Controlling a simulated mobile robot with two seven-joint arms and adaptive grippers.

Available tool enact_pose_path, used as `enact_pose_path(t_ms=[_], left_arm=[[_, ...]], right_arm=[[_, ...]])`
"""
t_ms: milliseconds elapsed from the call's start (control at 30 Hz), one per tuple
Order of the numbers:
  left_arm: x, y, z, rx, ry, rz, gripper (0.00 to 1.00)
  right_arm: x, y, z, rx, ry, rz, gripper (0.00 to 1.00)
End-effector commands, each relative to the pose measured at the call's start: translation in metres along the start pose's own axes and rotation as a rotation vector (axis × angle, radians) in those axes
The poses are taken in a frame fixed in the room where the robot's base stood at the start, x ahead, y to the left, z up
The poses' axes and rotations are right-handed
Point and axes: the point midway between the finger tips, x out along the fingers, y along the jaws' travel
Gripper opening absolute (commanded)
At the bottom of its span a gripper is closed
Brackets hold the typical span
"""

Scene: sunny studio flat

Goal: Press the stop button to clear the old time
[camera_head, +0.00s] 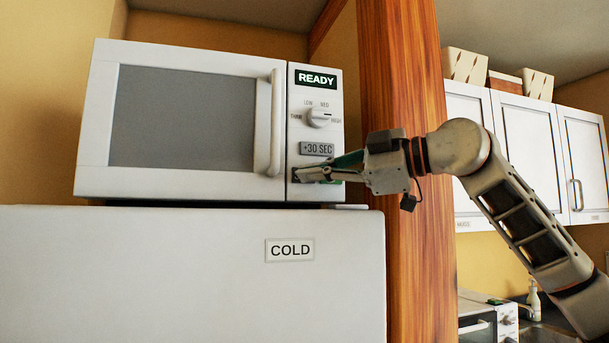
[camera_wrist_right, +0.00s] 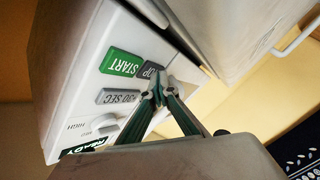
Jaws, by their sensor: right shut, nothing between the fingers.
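The white microwave (camera_head: 88,130) stands on top of the fridge with its door shut. Its display (camera_head: 316,80) reads READY. My right gripper (camera_head: 299,174) is shut and empty, its fingertips at the lower part of the control panel. In the right wrist view, the dark grey stop button (camera_wrist_right: 149,70) is partly hidden behind the fingertips (camera_wrist_right: 164,88). I cannot tell whether they touch it. The green START button (camera_wrist_right: 122,62) is beside it, and the grey +30 SEC button (camera_head: 316,149) is above them on the panel. My left gripper is out of view.
The microwave's dial (camera_head: 318,117) and vertical door handle (camera_head: 275,123) are close to the gripper. The white fridge (camera_head: 180,270) marked COLD is below. A wooden post (camera_head: 410,90) rises just right of the microwave, behind my right arm. White cupboards (camera_head: 530,140) hang farther right.

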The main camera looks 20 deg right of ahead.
Motion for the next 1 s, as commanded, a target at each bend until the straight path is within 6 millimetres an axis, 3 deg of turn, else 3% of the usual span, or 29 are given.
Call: enact_pose_path(t_ms=[1000], left_arm=[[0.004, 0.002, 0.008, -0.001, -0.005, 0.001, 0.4]], right_arm=[[-0.011, -0.008, -0.007, 0.0, 0.0, 0.0, 0.0]])
